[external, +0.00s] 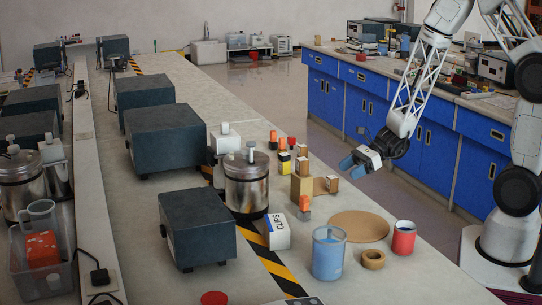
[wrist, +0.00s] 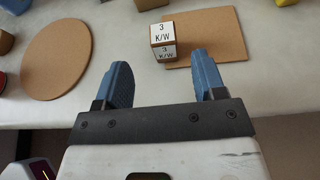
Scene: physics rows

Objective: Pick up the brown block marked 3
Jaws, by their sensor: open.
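The brown block marked 3 (wrist: 163,40) shows white faces reading "3 K/W" in the wrist view. It sits at the left edge of a tan square board (wrist: 207,38); I cannot tell whether it rests on the board or against it. In the external view a small block with a pale face (external: 332,184), which seems to be this one, stands near the right table edge. My gripper (wrist: 161,66) is open and empty, its blue fingers apart. The block lies beyond the fingertips, roughly between them in the picture. In the external view my gripper (external: 354,163) is above and right of the table edge.
A round tan disc (wrist: 42,54) lies left of the block; it also shows in the external view (external: 358,226).

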